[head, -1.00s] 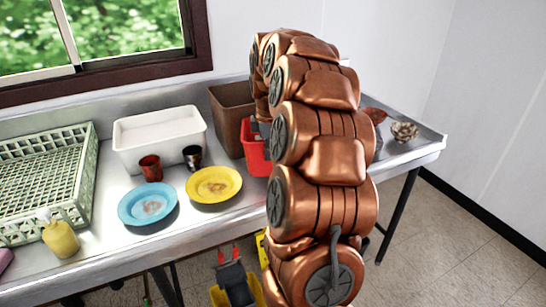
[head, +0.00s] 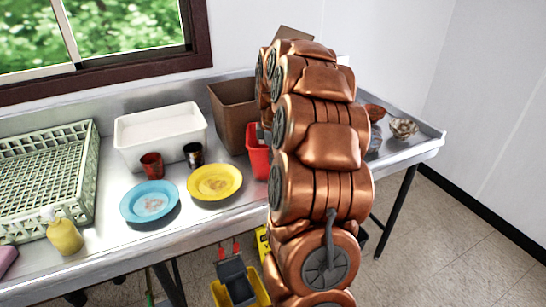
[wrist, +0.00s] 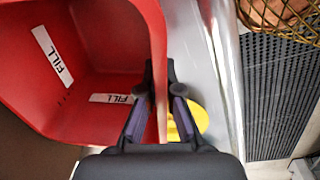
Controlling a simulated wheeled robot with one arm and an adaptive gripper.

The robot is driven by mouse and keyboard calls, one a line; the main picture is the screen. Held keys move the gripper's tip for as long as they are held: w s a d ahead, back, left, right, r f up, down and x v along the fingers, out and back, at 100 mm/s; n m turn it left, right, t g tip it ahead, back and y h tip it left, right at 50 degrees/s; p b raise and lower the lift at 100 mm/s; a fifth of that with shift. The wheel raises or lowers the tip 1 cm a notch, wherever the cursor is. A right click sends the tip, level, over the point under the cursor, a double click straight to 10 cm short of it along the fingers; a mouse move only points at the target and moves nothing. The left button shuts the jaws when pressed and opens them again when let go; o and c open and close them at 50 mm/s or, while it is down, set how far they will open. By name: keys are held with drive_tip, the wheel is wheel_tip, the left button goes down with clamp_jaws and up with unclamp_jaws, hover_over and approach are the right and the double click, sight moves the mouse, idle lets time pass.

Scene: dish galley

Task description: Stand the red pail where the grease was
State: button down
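The red pail (head: 259,152) stands on the steel counter, mostly hidden behind my copper arm in the head view. In the wrist view the pail (wrist: 105,55) fills the left side, its inside showing white FILL labels. My gripper (wrist: 160,75) has one finger inside the pail and one outside. The fingers appear closed on its wall. In the head view my gripper is hidden behind the arm. I cannot identify any grease or the spot where it was.
A brown bin (head: 233,112) stands close left of the pail, with a white tub (head: 160,137) beside it. A yellow plate (head: 214,182), blue plate (head: 149,202) and two cups sit in front. A green rack (head: 45,180) is at left. A shell-like thing (head: 403,128) lies at right.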

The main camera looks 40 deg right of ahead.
drive_tip(key=shift+f, duration=0.15)
drive_tip(key=c, duration=1.3)
unclamp_jaws()
drive_tip(key=r, duration=0.4)
drive_tip(key=r+b, duration=0.1)
drive_tip(key=r, duration=0.3)
drive_tip(key=s+a+r+b, duration=0.1)
drive_tip(key=r, duration=0.3)
drive_tip(key=shift+r, duration=0.1)
